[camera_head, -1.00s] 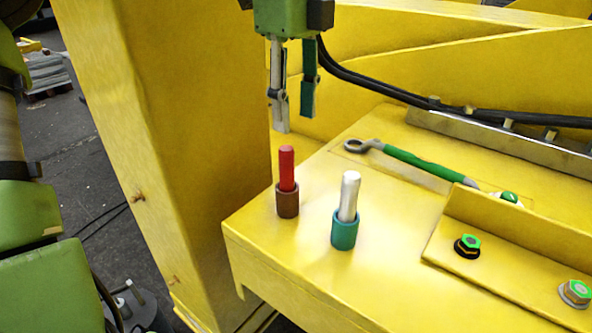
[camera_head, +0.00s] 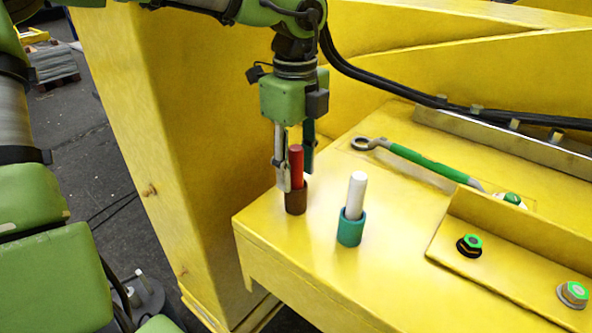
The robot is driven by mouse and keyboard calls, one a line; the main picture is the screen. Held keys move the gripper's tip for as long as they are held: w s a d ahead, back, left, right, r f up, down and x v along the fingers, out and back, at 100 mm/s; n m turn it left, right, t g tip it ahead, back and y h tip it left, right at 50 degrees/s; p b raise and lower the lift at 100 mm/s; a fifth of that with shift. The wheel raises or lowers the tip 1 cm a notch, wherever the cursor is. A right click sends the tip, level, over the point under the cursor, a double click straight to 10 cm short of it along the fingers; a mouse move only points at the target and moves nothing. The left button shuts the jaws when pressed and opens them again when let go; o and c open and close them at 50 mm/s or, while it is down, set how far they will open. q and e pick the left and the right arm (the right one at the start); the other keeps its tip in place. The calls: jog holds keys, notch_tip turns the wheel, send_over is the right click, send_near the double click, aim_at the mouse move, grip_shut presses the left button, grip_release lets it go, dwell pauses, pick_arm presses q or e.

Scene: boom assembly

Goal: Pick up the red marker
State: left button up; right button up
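The red marker (camera_head: 297,165) stands upright in a brown holder (camera_head: 296,198) near the left edge of the yellow surface. My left gripper (camera_head: 294,180) points down at the marker from above. Its fingers are apart, one on the left of the marker and one behind it to the right. I cannot tell whether either finger touches the marker. My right gripper is not in view.
A white marker (camera_head: 356,193) stands in a teal holder (camera_head: 350,229) just right of the red one. A green-handled wrench (camera_head: 425,164) lies behind. A raised yellow bracket with bolts (camera_head: 470,245) is at the right. Black cables run along the back.

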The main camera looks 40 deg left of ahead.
pick_arm(q)
jog(key=shift+s, duration=0.1)
grip_shut()
jog(key=shift+r, duration=0.1)
